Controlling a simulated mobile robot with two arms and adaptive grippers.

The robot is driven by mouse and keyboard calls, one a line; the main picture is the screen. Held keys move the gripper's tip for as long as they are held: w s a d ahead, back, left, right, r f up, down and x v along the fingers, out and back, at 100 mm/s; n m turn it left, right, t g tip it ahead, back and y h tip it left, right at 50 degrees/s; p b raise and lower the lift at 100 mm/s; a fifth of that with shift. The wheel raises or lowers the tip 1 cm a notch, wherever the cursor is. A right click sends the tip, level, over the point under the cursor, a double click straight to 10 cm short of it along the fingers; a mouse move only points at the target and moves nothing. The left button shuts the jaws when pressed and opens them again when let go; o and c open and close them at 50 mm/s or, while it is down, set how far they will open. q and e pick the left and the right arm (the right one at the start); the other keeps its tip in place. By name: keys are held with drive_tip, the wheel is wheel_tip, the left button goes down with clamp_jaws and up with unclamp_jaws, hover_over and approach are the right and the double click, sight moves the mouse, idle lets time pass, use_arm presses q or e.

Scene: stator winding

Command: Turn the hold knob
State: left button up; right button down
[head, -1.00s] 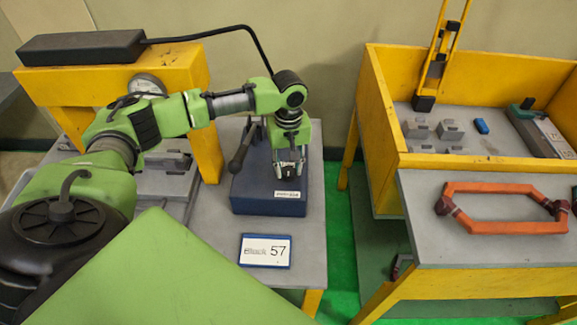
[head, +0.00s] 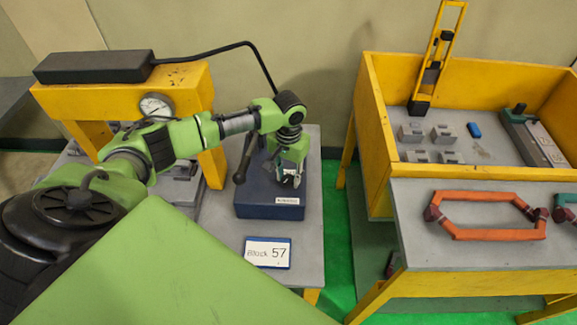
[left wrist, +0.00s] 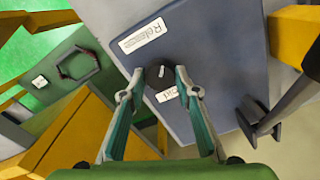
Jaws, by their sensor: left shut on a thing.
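The hold knob (left wrist: 160,78) is small, round and black with a pale pointer line. It sits on the dark blue box (head: 268,211) on the left grey table. My left gripper (head: 288,181) points down at the box top, its fingers shut on the knob. In the left wrist view the fingertips lie on either side of it. A white "Release" label (left wrist: 143,36) is on the box beside the knob; another label (left wrist: 167,94) is partly hidden between the fingers. My right gripper is not in view.
A black lever (head: 245,157) stands at the box's left side. A yellow press frame with a gauge (head: 156,106) is behind my arm. A "Block 57" card (head: 267,252) lies in front. The right table (head: 400,232) holds an orange hexagonal coil (head: 485,232).

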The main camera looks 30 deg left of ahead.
use_arm(q)
drive_tip(key=m+p, duration=0.1)
drive_tip(key=m, duration=0.1)
drive_tip(key=shift+r+m, duration=0.1)
drive_tip(key=shift+m, duration=0.3)
drive_tip(key=m, duration=0.2)
drive_tip(key=shift+m+p, duration=0.3)
drive_tip(key=shift+m, duration=0.1)
drive_tip(key=m, duration=0.3)
drive_tip(key=shift+m, duration=0.3)
drive_tip(key=m, duration=0.4)
drive_tip(key=shift+m, duration=0.3)
drive_tip(key=m, duration=0.3)
drive_tip(key=shift+m, duration=0.3)
drive_tip(key=m, duration=0.3)
drive_tip(key=shift+m, duration=0.3)
drive_tip(key=m, duration=0.3)
drive_tip(key=shift+m, duration=0.3)
drive_tip(key=shift+m+b, duration=0.3)
drive_tip(key=shift+m, duration=1.3)
